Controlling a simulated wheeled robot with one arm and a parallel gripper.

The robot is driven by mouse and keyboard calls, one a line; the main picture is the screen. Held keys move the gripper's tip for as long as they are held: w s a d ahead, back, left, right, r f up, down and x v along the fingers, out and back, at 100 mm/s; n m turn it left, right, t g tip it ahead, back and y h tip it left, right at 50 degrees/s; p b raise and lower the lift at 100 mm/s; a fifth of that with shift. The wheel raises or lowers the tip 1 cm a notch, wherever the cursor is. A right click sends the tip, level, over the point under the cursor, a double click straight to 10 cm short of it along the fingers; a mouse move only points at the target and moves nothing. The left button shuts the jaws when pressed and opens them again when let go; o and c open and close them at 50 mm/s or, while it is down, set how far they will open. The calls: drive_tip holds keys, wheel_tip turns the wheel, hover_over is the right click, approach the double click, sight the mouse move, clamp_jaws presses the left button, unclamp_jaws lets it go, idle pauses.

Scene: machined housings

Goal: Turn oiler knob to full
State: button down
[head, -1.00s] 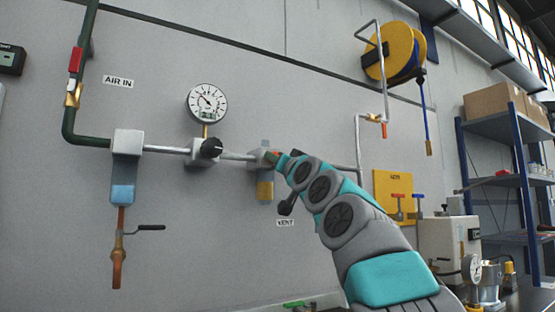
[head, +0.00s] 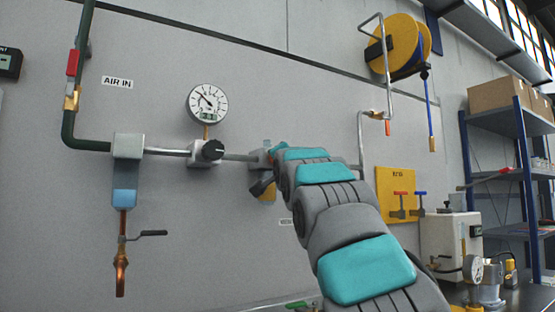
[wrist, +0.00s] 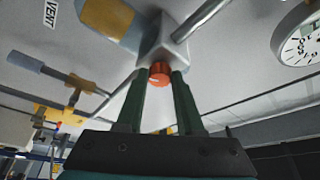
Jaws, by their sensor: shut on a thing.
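The oiler is a grey block with an amber bowl (wrist: 113,18) and a round orange-red knob (wrist: 160,73), seen close in the wrist view. My gripper (wrist: 160,82) has its two dark green fingers on either side of the knob, shut on it. There my arm hides the knob and much of the bowl. I cannot read any mark on the knob.
Left of the oiler are a black regulator knob (head: 212,150), a pressure gauge (head: 207,102) and a filter with a blue bowl (head: 125,197). A yellow valve board (head: 396,194) and hose reel (head: 390,50) are to the right. A VENT label (wrist: 49,14) is close by.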

drive_tip(key=shift+m+g+h, duration=0.3)
drive_tip(key=shift+m+h, duration=0.2)
drive_tip(key=shift+m, duration=0.9)
drive_tip(key=shift+r, duration=0.15)
drive_tip(key=c, duration=0.5)
unclamp_jaws()
drive_tip(key=shift+c, duration=0.2)
drive_tip(key=shift+s, duration=0.15)
drive_tip(key=b+v, duration=0.5)
drive_tip(key=v, duration=0.2)
drive_tip(key=shift+s, duration=0.3)
drive_tip(key=shift+d, duration=0.1)
